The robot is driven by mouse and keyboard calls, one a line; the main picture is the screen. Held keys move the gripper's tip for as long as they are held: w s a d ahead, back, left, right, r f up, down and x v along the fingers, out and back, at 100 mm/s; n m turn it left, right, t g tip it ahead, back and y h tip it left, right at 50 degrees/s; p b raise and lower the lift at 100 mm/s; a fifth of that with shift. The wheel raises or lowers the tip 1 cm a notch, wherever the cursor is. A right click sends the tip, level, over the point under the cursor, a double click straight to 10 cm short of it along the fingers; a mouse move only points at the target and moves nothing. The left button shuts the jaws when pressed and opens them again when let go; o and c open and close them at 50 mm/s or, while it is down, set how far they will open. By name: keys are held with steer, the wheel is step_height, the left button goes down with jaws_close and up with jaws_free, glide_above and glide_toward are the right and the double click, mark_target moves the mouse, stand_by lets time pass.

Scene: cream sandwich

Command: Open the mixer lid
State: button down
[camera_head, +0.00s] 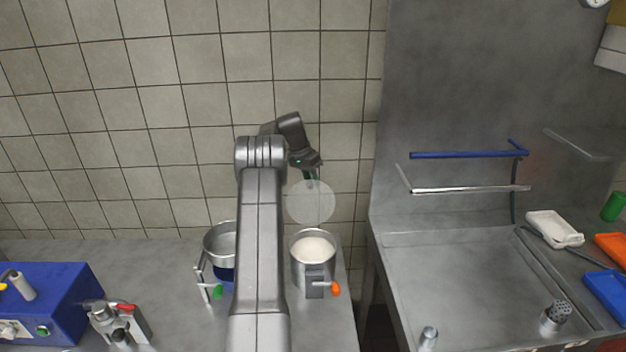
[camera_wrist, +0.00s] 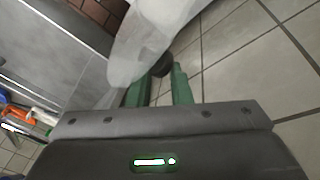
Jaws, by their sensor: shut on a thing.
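A round translucent lid (camera_head: 311,204) is raised and steeply tilted above a metal pot (camera_head: 299,272) of white cream (camera_head: 313,250). The pot's mouth is uncovered. My gripper (camera_head: 313,176) is above the lid, with its green fingers shut on the lid's dark knob. In the wrist view, my gripper (camera_wrist: 160,84) has the dark knob (camera_wrist: 158,66) between its fingertips, with the translucent lid (camera_wrist: 150,38) just beyond. I cannot tell whether the lid's lower edge is joined to the pot.
A second metal pot (camera_head: 219,246) with a green handle stands left, partly hidden by my arm. A blue machine (camera_head: 62,290) is at far left. A tiled wall (camera_head: 150,110) rises behind the counter. A steel sink unit (camera_head: 460,270) with a blue rail (camera_head: 465,154) is right.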

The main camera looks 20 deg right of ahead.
steer(key=shift+w+a+f, duration=0.25)
steer(key=shift+a+f, duration=0.3)
steer(key=shift+f, duration=0.25)
steer(key=c, duration=1.7)
jaws_free()
steer(key=o, duration=0.6)
steer(key=shift+w+a+f, duration=0.25)
steer(key=shift+w+a, duration=0.1)
steer(key=shift+s+d, duration=0.1)
steer(key=shift+r, duration=0.1)
steer(key=v, duration=1)
steer(key=d+b+v, duration=0.1)
steer(key=v, duration=0.4)
steer(key=shift+a+r, duration=0.1)
steer(key=shift+r, duration=0.15)
steer(key=shift+f, duration=0.1)
